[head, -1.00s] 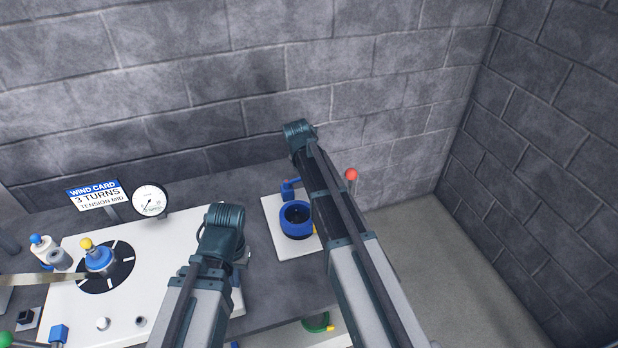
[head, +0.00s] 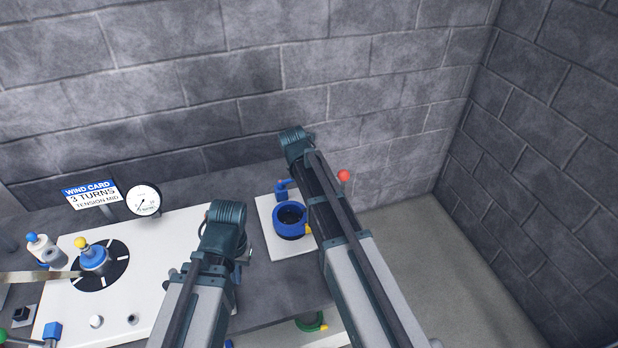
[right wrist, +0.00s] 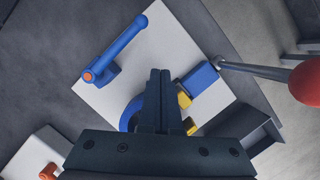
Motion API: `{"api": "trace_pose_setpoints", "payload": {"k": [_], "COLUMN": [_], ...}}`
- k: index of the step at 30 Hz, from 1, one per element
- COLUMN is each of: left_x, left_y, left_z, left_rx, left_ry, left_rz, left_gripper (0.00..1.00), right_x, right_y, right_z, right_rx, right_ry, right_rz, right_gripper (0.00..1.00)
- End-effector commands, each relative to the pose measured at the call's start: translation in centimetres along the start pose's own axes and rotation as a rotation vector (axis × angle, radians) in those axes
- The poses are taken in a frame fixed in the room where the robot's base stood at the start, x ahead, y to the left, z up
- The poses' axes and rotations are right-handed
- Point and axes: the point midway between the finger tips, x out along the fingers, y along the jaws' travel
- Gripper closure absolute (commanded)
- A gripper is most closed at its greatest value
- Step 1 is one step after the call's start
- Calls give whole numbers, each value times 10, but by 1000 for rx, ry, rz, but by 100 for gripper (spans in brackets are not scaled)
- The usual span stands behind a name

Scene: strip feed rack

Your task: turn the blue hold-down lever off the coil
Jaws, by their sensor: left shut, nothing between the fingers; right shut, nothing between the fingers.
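The blue hold-down lever (right wrist: 118,45) is at upper left on the white plate (right wrist: 180,52) in the right wrist view, its orange-ended pivot at lower left. Its arm points up and right, clear of the visible part of the blue ring (right wrist: 128,117). The ring is mostly behind my right gripper (right wrist: 160,74), which is shut and empty. In the head view the lever (head: 283,188) shows small behind the ring (head: 290,221), partly blocked by my right arm. My left gripper (head: 243,256) is shut and empty, mostly hidden beneath its wrist, left of the plate.
A red knob (right wrist: 304,82) on a metal rod rises beside a blue block (right wrist: 200,80) at the plate's right. Yellow pieces (right wrist: 184,99) sit close to my right fingers. Left are a white board (head: 140,285), a dial gauge (head: 143,200) and a wind card (head: 91,194).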

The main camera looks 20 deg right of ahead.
Motion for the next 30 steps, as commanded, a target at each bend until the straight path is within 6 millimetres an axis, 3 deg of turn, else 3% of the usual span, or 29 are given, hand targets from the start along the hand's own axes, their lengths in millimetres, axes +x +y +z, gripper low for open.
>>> {"api": "trace_pose_setpoints", "payload": {"k": [1, 18, 30], "left_x": [-12, -88, -93], "left_y": [-1, -8, -9], "left_z": [1, 5, 6], "left_rx": [0, 2, 2], "left_ry": [0, 0, 0], "left_rz": [0, 0, 0], "left_gripper": [100, 100, 100], "right_x": [-11, -89, -94], "right_y": [-1, -18, -20], "right_z": [4, 11, 11], "right_rx": [1, 1, 1], "right_ry": [0, 0, 0], "right_rz": [0, 0, 0], "right_gripper": [100, 100, 100]}}
